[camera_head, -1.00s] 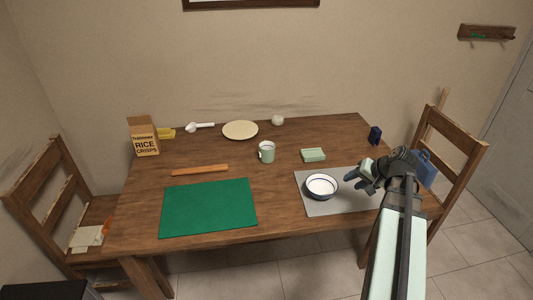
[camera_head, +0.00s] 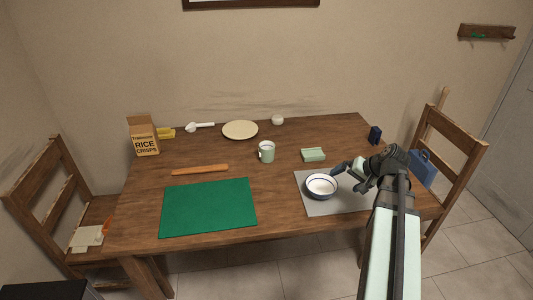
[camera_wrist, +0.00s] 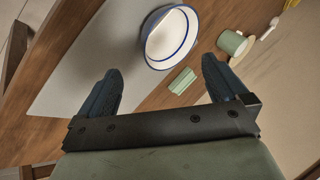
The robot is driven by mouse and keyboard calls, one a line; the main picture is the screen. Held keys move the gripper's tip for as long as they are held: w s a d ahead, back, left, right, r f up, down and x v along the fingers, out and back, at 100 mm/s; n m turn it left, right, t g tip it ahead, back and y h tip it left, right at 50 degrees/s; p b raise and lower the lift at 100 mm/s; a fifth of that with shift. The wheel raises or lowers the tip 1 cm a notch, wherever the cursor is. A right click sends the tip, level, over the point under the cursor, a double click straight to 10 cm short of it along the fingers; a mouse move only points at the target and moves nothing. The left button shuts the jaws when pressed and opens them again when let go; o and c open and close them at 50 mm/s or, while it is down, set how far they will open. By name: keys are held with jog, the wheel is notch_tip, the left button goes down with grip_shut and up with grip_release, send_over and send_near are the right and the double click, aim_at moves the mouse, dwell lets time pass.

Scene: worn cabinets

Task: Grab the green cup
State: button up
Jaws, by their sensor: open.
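The pale green cup (camera_head: 267,153) stands upright near the middle of the table, its handle on the left side in the head view. It also shows in the wrist view (camera_wrist: 232,43) at the upper right, beyond the fingers. My gripper (camera_head: 341,171) is open and empty, over the right part of the table above the grey mat, to the right of the cup and apart from it. In the wrist view my gripper (camera_wrist: 160,86) shows two dark blue fingers spread wide with nothing between them.
A green block (camera_head: 313,155) lies right of the cup. A wooden strip (camera_head: 200,170), green mat (camera_head: 208,207), plate (camera_head: 240,130) and cereal box (camera_head: 144,136) are further left.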

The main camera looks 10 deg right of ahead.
jog(key=w+a+r+n+g+y, duration=0.1)
jog(key=w+a+n, duration=0.2)
jog(key=w+a, duration=0.75)
jog(key=w+a+r+n+g, duration=0.1)
jog(key=w+a+n, duration=0.1)
jog(key=w+a, duration=0.8)
jog(key=n+h, duration=0.3)
jog(key=n, duration=0.2)
send_near(269, 144)
jog(key=s+a+r, duration=0.1)
jog(key=s, duration=0.2)
jog(key=x, duration=0.8)
jog(key=shift+w+f, duration=0.1)
jog(key=shift+a+x, duration=0.2)
jog(key=shift+x, duration=2.4)
jog(key=shift+w, duration=0.1)
jog(key=c, duration=1.1)
